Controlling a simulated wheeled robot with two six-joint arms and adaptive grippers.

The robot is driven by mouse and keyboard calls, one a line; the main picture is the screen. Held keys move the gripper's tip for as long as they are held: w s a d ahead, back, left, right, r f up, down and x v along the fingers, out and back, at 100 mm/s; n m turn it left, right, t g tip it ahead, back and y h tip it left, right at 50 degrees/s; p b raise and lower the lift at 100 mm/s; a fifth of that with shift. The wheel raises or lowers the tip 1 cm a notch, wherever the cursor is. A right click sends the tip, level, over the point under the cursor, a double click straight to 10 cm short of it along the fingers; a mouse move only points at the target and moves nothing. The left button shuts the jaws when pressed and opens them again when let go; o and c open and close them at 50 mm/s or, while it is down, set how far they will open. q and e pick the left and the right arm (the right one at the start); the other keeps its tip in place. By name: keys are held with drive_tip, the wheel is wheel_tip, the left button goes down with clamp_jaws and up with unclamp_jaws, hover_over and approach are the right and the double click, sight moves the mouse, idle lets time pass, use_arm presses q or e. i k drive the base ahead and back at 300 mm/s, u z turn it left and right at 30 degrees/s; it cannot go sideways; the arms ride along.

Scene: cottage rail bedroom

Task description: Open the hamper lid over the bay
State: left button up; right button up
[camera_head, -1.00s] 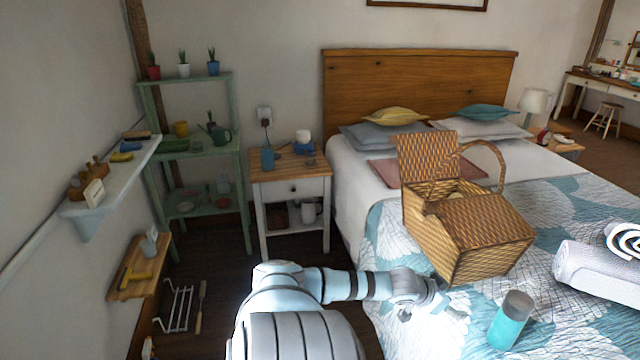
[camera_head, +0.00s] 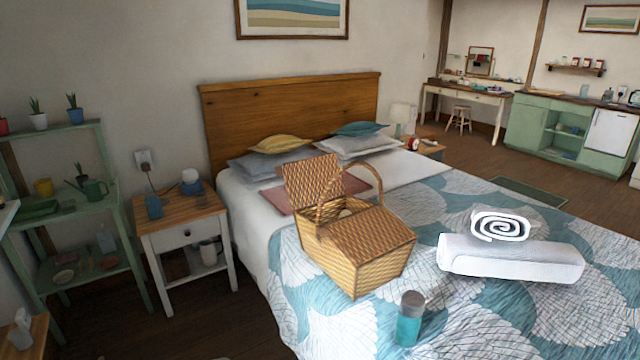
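The wicker hamper (camera_head: 345,272) stands on the bed, with an arched handle (camera_head: 376,181) over its middle. Its far left lid (camera_head: 313,187) stands raised, and part of the inside shows below it. Its near right lid (camera_head: 368,238) lies shut over the other half. What lies inside is mostly hidden; a small pale thing shows near the opening. Neither of my grippers is in view.
A teal bottle (camera_head: 409,319) stands on the bed just in front of the hamper. White towels (camera_head: 511,258), one rolled on top, lie to its right. A nightstand (camera_head: 184,219) and a green shelf (camera_head: 72,222) stand at the left.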

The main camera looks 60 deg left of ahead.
sight(365, 235)
drive_tip(key=u, duration=1.75)
drive_tip(key=k, duration=1.05)
drive_tip(key=u, duration=0.55)
drive_tip(key=i, duration=1)
drive_tip(key=z, duration=0.95)
drive_tip(key=i, duration=0.6)
drive_tip(key=z, duration=0.75)
